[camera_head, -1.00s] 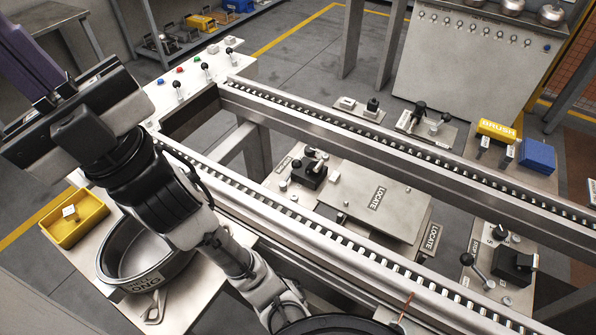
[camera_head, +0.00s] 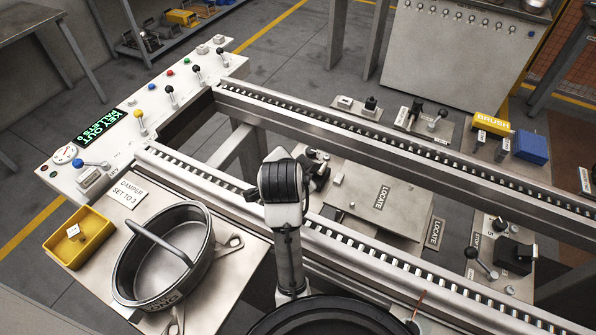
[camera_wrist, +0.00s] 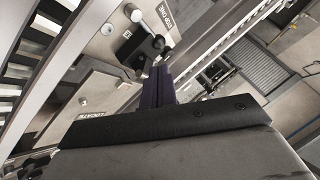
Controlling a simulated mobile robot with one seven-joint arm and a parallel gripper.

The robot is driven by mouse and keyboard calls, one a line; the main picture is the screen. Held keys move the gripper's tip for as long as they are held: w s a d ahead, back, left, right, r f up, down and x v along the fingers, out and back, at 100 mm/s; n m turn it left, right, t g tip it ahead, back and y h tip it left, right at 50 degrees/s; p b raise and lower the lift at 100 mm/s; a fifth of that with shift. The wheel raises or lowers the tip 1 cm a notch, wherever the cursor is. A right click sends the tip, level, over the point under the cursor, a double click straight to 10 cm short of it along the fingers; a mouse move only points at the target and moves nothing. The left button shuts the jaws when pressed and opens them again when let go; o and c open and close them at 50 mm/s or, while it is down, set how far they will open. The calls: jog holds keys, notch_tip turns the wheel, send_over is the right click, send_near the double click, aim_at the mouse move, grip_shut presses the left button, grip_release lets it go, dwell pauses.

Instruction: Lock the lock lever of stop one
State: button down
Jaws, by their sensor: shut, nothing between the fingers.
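The stop one station shows in the wrist view by its "STOP ONE" label (camera_wrist: 172,18), with a dark block (camera_wrist: 146,52) on a pale plate. A dark round knob, which looks like the lock lever's (camera_wrist: 158,42), sits at the block's edge. In the head view the dark block (camera_head: 318,172) is partly hidden behind my arm. My gripper (camera_wrist: 158,70) shows in the wrist view as purple fingers shut together and empty. Their tips overlap the block's near edge in the picture; I cannot tell whether they touch it. The gripper is hidden in the head view.
Roller rails (camera_head: 365,253) run along both sides of the station. A "LOCATE" plate (camera_head: 350,205) lies between them. A second lever station (camera_head: 515,255) stands at right. A control panel (camera_head: 130,120), a round pan (camera_head: 205,255) and a yellow tray (camera_head: 60,250) are at left.

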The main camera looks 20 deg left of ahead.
jog(key=shift+s+d+f+m+g+h, duration=0.3)
jog(key=shift+s+d+f, duration=0.1)
jog(key=shift+d+f, duration=0.3)
jog(key=shift+w+f, duration=0.1)
jog(key=p+x, duration=0.1)
jog(key=x, duration=0.8)
jog(key=shift+w+a+f, duration=0.1)
jog(key=shift+w+f, duration=0.1)
jog(key=shift+f, duration=0.1)
jog(key=shift+w, duration=0.2)
jog(key=shift+s+a+r, duration=0.1)
